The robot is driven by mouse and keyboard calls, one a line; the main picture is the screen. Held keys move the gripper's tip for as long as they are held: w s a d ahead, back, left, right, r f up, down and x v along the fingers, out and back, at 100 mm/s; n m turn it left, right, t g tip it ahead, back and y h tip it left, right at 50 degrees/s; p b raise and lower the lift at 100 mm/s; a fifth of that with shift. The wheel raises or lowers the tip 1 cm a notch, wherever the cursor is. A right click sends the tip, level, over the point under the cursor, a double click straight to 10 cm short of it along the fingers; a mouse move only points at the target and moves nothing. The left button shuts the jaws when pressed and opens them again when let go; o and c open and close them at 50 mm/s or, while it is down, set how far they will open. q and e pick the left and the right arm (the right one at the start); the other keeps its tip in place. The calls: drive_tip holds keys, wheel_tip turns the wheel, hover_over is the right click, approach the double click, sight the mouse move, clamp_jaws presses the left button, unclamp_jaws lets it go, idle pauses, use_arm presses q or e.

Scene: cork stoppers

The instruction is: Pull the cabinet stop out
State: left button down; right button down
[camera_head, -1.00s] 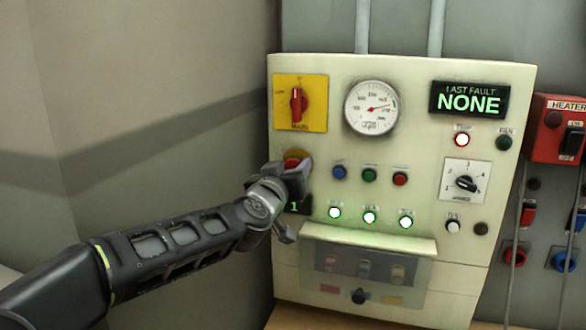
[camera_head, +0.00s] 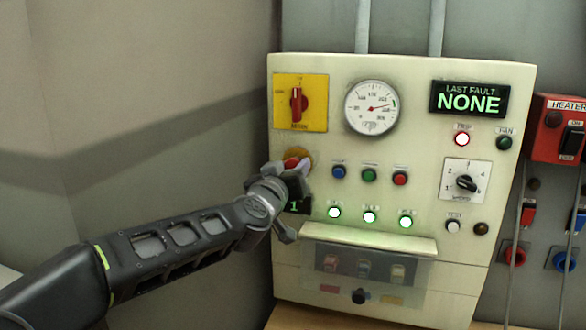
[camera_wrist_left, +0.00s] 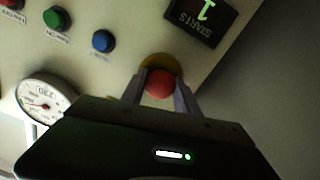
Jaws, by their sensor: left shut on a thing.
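The cabinet stop is a red mushroom button (camera_head: 293,162) on a yellow round base (camera_head: 299,155) at the left of the cream cabinet, below the yellow main switch. In the left wrist view the red button (camera_wrist_left: 160,84) sits between the two fingers. My left gripper (camera_head: 297,172) is shut on it, with a finger on each side. The gripper hides part of the button in the head view. My right gripper is not in view.
The main switch (camera_head: 299,102) is above the stop and the gauge (camera_head: 371,107) up to its right. Blue, green and red buttons (camera_head: 370,174) are to the right. A small display (camera_head: 296,206) reads 1. A ledge (camera_head: 368,238) juts out below.

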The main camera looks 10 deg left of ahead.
use_arm(q)
drive_tip(key=shift+s+f, duration=0.1)
drive_tip(key=shift+s, duration=0.4)
drive_tip(key=c, duration=1.3)
unclamp_jaws()
drive_tip(key=shift+c, duration=0.2)
drive_tip(key=o, duration=0.3)
drive_tip(key=shift+s, duration=0.25)
drive_tip(key=shift+o, duration=0.7)
drive_tip(key=shift+w, duration=0.1)
drive_tip(key=s+b, duration=0.2)
drive_tip(key=s, duration=0.5)
drive_tip(key=shift+s+a, duration=0.3)
drive_tip(key=shift+s, duration=0.1)
